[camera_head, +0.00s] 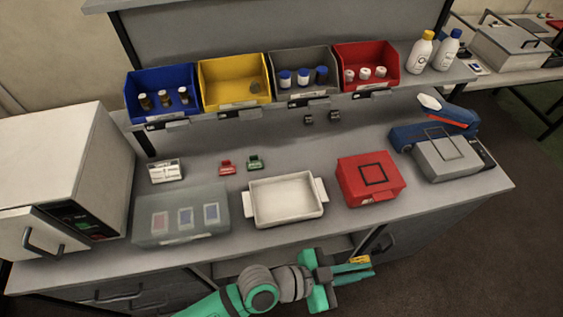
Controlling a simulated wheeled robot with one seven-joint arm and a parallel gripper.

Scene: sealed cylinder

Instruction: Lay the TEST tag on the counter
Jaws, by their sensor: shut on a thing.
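My gripper (366,268) is in front of the counter's front edge, at the bottom of the view right of centre, with its fingers pointing right. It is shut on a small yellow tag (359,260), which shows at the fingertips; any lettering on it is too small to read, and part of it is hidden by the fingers. The grey counter (335,224) lies behind the gripper. A red tag-like piece (227,167) and a green one (254,162) stand on the counter near its middle.
A white tray (250,212), a red case (388,194), a translucent box (150,228) and a white label holder (166,171) stand on the counter. A blue-and-grey device (450,158) is at right, a white oven (65,150) at left.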

